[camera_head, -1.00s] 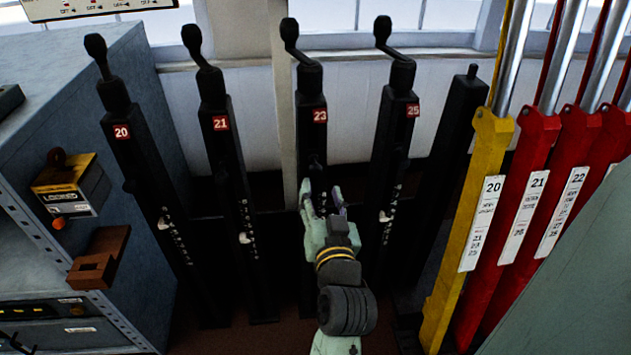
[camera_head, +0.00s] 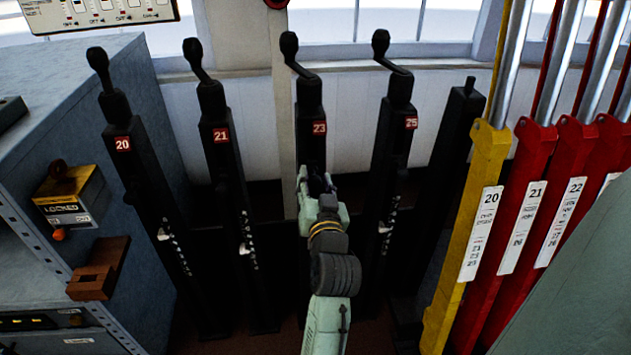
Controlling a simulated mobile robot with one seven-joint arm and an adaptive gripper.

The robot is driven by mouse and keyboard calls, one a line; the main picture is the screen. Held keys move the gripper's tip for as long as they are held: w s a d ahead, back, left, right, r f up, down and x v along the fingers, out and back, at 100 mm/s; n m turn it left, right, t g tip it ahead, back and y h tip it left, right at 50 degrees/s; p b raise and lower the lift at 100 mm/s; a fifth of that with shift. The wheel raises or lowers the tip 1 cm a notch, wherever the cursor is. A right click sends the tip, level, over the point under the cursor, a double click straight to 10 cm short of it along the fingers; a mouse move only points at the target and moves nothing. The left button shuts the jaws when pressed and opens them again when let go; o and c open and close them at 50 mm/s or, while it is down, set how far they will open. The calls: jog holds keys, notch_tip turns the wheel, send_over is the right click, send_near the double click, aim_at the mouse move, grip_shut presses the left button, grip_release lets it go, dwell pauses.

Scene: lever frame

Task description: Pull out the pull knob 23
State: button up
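The black post with the red label 23 (camera_head: 319,128) stands in the middle of the row, with a bent crank handle (camera_head: 290,48) on top. My gripper (camera_head: 316,177) is in front of this post, below the label. Its two fingers are apart, with a dark gap between them. The pull knob itself cannot be made out; my gripper covers the front of the post there. I cannot tell whether the fingers touch anything.
Black posts 20 (camera_head: 123,144) and 21 (camera_head: 221,135) stand to the left, post 25 (camera_head: 411,123) to the right. A yellow lever (camera_head: 490,150) and red levers (camera_head: 534,150) stand farther right. A grey cabinet (camera_head: 110,110) with a yellow lock box (camera_head: 72,197) is at the left.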

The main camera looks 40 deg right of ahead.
grip_shut()
dwell(0.6)
